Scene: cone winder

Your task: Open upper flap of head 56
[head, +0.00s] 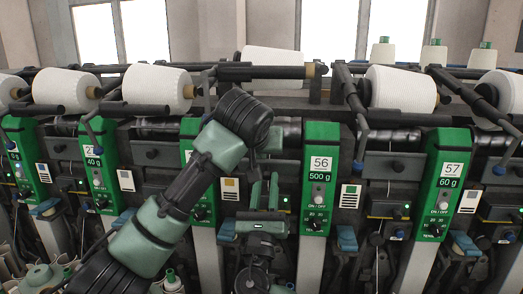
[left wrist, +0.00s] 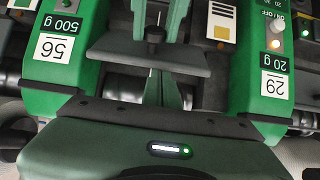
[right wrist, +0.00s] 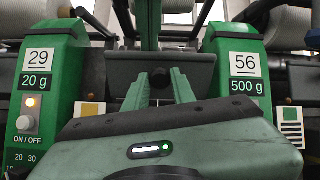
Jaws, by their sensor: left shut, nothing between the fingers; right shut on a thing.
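The dark grey upper flap (right wrist: 190,68) with a black round knob (right wrist: 160,78) lies between the 29 panel and the green head 56 panel (head: 318,180). My right gripper (right wrist: 160,80) is shut on the knob, coming from the front and below; it also shows in the head view (head: 264,185). My left gripper (left wrist: 163,82) is shut and empty, reaching down from above close behind the flap's edge. In the left wrist view, upside down, the flap (left wrist: 120,52) looks like a tilted plate and partly covers the left fingertips. In the head view my left arm covers much of this spot.
The head 57 panel (head: 446,185) stands to the right, and the 29 panel (right wrist: 45,85) to the left. White yarn cones (head: 272,68) and dark cradle arms (head: 350,95) overhang the heads. Both grippers are close together in the narrow gap between panels.

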